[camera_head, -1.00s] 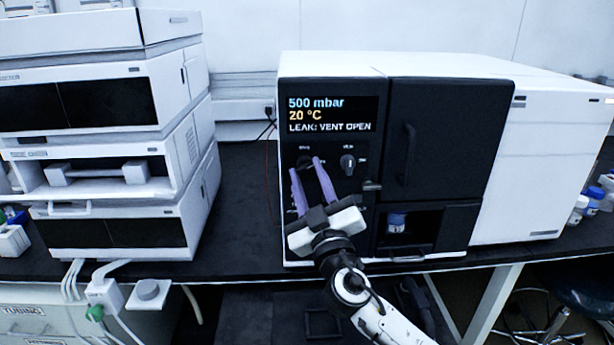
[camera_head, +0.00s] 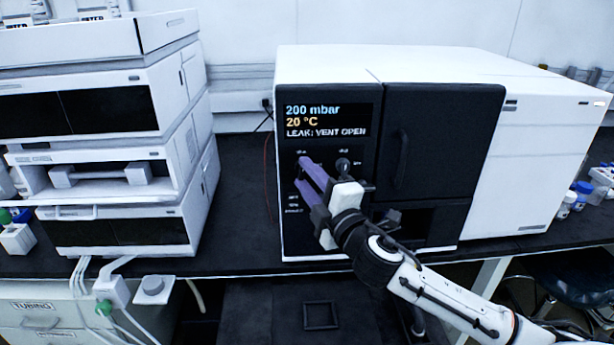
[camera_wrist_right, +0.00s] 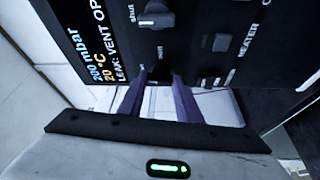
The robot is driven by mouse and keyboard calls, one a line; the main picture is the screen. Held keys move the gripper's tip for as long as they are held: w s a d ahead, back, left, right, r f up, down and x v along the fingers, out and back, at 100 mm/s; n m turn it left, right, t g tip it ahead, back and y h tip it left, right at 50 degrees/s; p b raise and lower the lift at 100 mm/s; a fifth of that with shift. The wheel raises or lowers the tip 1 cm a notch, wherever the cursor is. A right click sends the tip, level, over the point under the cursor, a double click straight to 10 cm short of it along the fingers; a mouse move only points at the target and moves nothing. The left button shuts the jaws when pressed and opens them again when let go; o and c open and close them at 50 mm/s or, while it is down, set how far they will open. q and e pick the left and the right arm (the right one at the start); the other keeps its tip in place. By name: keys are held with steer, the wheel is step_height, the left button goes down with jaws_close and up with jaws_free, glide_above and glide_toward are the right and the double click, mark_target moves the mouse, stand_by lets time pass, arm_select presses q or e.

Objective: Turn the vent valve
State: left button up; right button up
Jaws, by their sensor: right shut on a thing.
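The instrument's dark front panel (camera_head: 330,205) carries two knobs below its display (camera_head: 327,120). The display reads 200 mbar, 20 °C and "LEAK: VENT OPEN". My right gripper (camera_head: 303,170) has its purple fingers shut on the left knob, which they mostly hide; in the right wrist view the fingertips (camera_wrist_right: 160,77) meet at this dark knob (camera_wrist_right: 160,70). The right knob (camera_head: 343,165) stands free and also shows in the wrist view (camera_wrist_right: 155,18), with "shut" printed near it. Which knob is labelled as the vent valve is too small to read. My left gripper is out of view.
A dark door with a handle (camera_head: 402,155) is right of the panel, close to my right wrist. A stack of white modules (camera_head: 120,220) stands to the left. Black bench top (camera_head: 240,190) is clear between them. Small bottles (camera_head: 575,198) stand far right.

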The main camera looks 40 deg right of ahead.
steer(key=shift+n+g, duration=0.4)
steer(key=shift+n, duration=0.6)
steer(key=o, duration=1)
steer(key=shift+o, duration=0.2)
steer(key=shift+r, duration=0.1)
steer(key=s+a+b, duration=0.1)
steer(key=s+b, duration=0.1)
steer(key=s, duration=0.8)
steer(key=shift+a, duration=0.3)
steer(key=shift+s, duration=0.1)
